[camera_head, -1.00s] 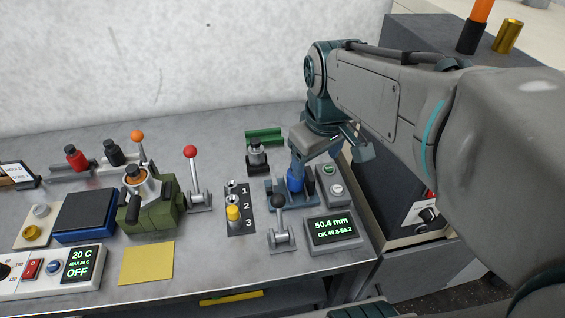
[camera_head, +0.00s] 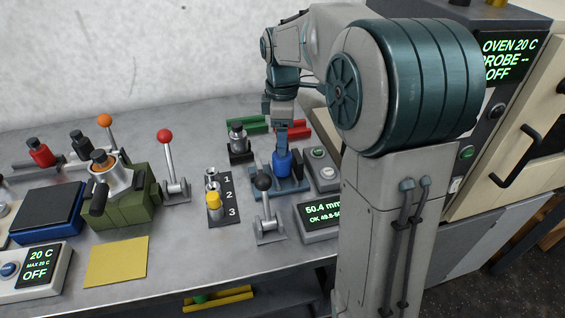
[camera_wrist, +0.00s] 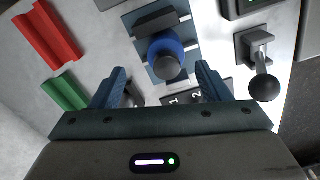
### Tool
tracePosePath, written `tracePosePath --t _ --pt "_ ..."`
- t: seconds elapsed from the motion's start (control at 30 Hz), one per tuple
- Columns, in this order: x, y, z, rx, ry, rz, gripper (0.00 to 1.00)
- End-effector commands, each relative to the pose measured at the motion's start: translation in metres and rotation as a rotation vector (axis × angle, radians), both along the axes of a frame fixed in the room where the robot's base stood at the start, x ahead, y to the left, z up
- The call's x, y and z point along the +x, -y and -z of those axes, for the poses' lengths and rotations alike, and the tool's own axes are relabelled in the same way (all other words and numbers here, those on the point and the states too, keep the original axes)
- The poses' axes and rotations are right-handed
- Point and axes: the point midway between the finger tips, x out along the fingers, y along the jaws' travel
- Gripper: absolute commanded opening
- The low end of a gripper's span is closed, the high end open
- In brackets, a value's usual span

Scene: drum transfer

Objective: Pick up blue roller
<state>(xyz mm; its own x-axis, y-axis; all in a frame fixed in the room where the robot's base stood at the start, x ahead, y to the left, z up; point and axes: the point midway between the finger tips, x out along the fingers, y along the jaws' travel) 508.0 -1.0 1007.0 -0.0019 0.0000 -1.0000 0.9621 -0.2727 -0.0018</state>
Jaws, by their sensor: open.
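The blue roller (camera_head: 282,163) stands on a dark blue base at the right part of the bench, with a dark cap on its end. In the wrist view the blue roller (camera_wrist: 166,54) lies ahead of and between the fingertips, seated on the blue fixture (camera_wrist: 164,72). My gripper (camera_head: 281,130) is above the roller in the head view. It is open and empty, and in the wrist view its two blue fingers (camera_wrist: 162,78) are spread wide. In the head view the near finger covers part of the roller's top, so contact is hard to tell there.
A lever with a black knob (camera_head: 263,184) stands just in front of the fixture. A display box (camera_head: 318,220) and a button box (camera_head: 321,168) stand to its right. Green (camera_wrist: 65,93) and red (camera_wrist: 48,36) V-blocks lie behind. A numbered peg strip (camera_head: 229,196) is to the left.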

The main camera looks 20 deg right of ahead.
Motion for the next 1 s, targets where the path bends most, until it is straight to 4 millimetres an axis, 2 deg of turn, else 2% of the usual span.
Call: tracePosePath --t 0.1,0.27,0.5,0.6,0.87,0.93,1.0 --pt "-0.001 0.000 0.015 -0.001 -0.001 0.000 0.70" --pt "-0.001 -0.001 0.024 0.000 0.000 0.001 0.70" --pt "-0.008 -0.003 0.059 0.000 -0.002 0.000 0.70" --pt "-0.008 -0.003 0.068 0.000 0.000 0.001 0.70" --pt "-0.008 -0.003 0.071 -0.001 0.002 0.001 0.70" --pt "-0.008 -0.003 0.071 -0.001 0.002 0.001 0.56" --pt "-0.007 -0.003 0.071 -0.001 0.002 0.001 0.37"
